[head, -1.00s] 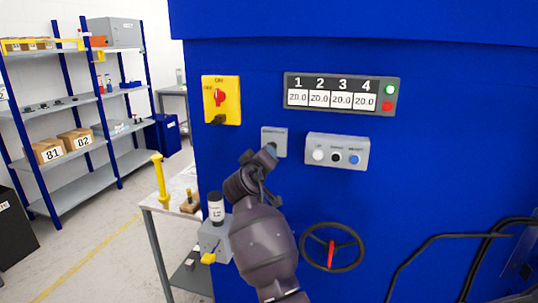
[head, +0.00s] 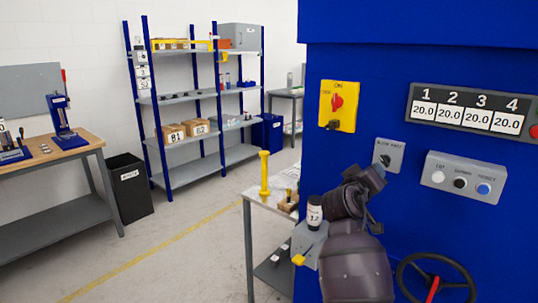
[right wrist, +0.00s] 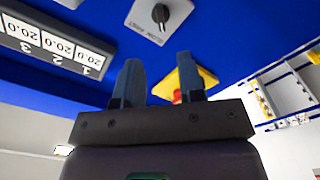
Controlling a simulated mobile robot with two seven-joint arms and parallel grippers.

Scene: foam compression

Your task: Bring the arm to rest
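My right arm rises from the bottom of the head view in front of the blue machine (head: 420,60). My right gripper (head: 375,174) is just below and left of a grey plate with a black selector knob (head: 388,155) and overlaps its lower edge in the picture. In the right wrist view the two fingers (right wrist: 159,85) stand apart with nothing between them, and the knob plate (right wrist: 158,17) is beyond them. I cannot tell from the head view whether a finger touches the plate. My left gripper is not in view.
The machine carries a yellow switch plate (head: 338,106), a number display (head: 470,110), a button box (head: 463,178) and a handwheel (head: 435,280). A side table (head: 255,192) with a yellow post stands left of the machine. Shelving (head: 187,98), a bin (head: 130,188) and open floor lie further left.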

